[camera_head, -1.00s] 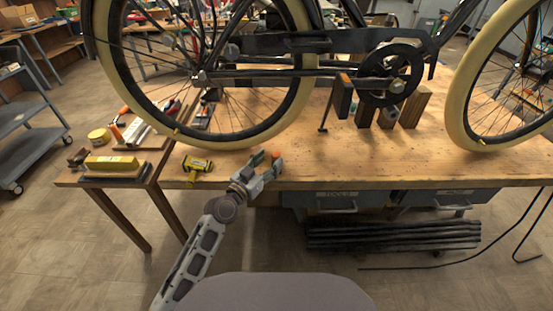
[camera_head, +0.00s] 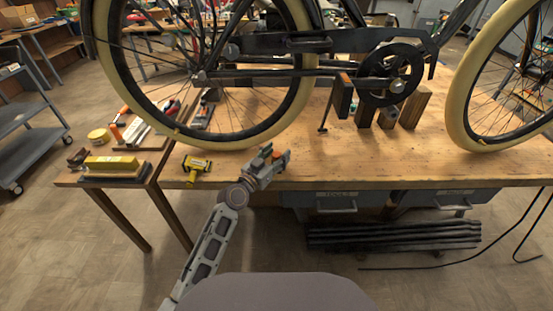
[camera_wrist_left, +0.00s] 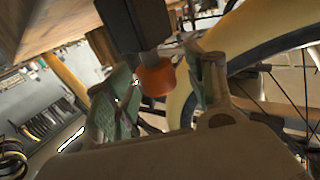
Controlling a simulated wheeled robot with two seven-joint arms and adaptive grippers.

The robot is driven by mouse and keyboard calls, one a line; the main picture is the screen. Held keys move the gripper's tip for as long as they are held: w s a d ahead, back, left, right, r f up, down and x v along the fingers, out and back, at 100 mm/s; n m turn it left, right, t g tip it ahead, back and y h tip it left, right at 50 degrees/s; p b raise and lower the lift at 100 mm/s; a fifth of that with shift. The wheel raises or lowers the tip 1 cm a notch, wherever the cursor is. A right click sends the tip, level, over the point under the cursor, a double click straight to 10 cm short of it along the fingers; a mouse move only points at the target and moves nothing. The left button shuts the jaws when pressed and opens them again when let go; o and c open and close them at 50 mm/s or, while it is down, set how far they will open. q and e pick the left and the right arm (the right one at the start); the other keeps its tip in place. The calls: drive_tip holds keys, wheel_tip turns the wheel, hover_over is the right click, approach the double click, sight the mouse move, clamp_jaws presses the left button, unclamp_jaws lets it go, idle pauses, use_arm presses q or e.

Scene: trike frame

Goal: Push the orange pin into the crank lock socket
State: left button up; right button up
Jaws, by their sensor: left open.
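The orange pin (camera_wrist_left: 156,79) shows as a short round orange end on a grey neck below a dark block (camera_wrist_left: 134,24) in the left wrist view. My left gripper (camera_wrist_left: 165,88) is open, with a green-padded finger on each side of the orange end; I cannot tell whether either finger touches it. In the head view the left gripper (camera_head: 275,155) is at the bench's front edge, with a small orange patch between its fingertips. I cannot make out the socket's opening. My right gripper is not in view.
The bicycle's cream tyre (camera_head: 215,142) stands over the wooden bench (camera_head: 400,160), close behind the gripper. A dark pedal (camera_head: 343,100) and the chainring (camera_head: 391,72) are to the right. A yellow tool (camera_head: 196,166) lies left of the gripper. The bench front to the right is clear.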

sight(277, 154)
use_arm(q)
drive_tip(key=shift+c, duration=0.4)
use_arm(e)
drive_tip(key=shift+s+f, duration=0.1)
use_arm(q)
drive_tip(key=c, duration=1.1)
drive_tip(key=shift+r, duration=0.1)
drive_tip(key=shift+r, duration=0.6)
wheel_tip(277, 154, up, 6)
drive_tip(key=shift+p, duration=1.2)
drive_tip(key=shift+r+p, duration=0.3)
drive_tip(key=shift+r, duration=1.05)
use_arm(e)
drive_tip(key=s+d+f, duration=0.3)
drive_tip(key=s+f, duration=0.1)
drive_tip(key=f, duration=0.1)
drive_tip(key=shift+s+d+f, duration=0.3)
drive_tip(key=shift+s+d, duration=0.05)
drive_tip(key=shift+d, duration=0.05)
